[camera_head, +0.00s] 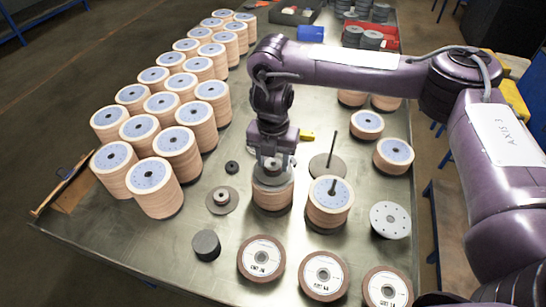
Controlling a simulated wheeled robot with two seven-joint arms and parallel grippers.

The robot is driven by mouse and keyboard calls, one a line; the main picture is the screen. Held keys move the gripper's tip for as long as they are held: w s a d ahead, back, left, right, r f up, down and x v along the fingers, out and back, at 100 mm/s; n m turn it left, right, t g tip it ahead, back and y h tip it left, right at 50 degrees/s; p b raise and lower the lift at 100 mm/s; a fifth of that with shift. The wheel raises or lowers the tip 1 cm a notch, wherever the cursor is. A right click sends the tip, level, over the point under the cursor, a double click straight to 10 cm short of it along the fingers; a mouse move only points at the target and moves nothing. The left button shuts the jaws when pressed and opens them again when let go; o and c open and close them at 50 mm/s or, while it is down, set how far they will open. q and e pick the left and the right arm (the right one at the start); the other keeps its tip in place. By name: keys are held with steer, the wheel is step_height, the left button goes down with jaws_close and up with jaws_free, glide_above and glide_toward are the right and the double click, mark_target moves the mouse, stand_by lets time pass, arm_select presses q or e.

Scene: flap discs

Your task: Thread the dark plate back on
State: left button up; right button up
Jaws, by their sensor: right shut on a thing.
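My right gripper (271,172) points straight down over a stack of tan flap discs (272,198) in the middle of the table. It is shut on what looks like the dark greyish plate (272,184), at the top of this stack; the fingers partly hide it, and I cannot tell whether it touches the discs. Just right, another disc stack (328,208) has a dark rod (332,187) rising from its centre. Behind it a round base (326,166) carries a bare upright rod (331,147). My left gripper is not in view.
A flanged grey disc (221,201), a small black knob (232,167) and a dark cylinder (206,245) lie left of the gripper. Rows of disc stacks (176,152) fill the left side. Several labelled discs (261,259) lie in front. A red bin (384,42) stands behind.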

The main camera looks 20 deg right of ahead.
steer(key=shift+f, duration=0.2)
steer(key=o, duration=1.4)
steer(key=shift+c, duration=0.2)
steer(key=shift+r, duration=3.95)
